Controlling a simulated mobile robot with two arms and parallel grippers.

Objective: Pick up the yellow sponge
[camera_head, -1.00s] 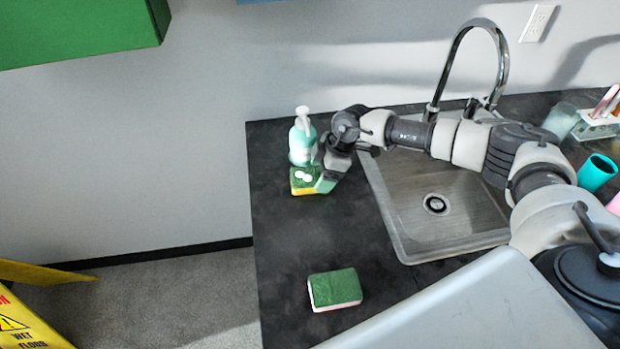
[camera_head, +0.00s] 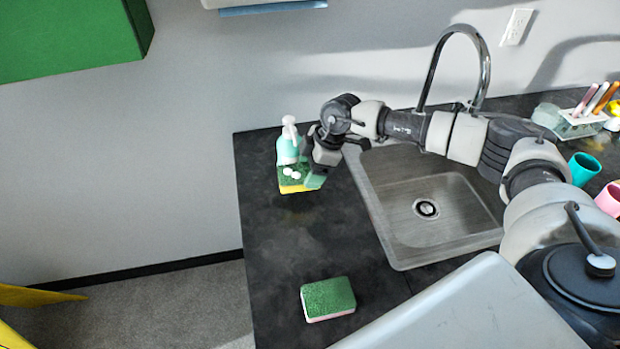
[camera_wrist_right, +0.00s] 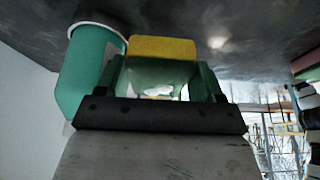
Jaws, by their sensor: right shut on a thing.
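The yellow sponge (camera_head: 291,187) has a green top with white spots on it. It is near the back left of the dark counter, in front of the soap bottle (camera_head: 287,152). My right gripper (camera_head: 303,178) is shut on it and seems to hold it slightly above the counter, with a dark shadow below. In the right wrist view, the sponge's yellow face (camera_wrist_right: 162,47) shows between the green fingers of my right gripper (camera_wrist_right: 158,78). My left gripper is out of view.
Another sponge, green and pale pink (camera_head: 328,299), lies at the front of the counter (camera_head: 275,250). A steel sink (camera_head: 385,225) with a tall faucet (camera_head: 431,75) is to the right. Teal (camera_head: 584,169) and pink (camera_head: 609,199) cups and a rack (camera_head: 580,124) stand farther right.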

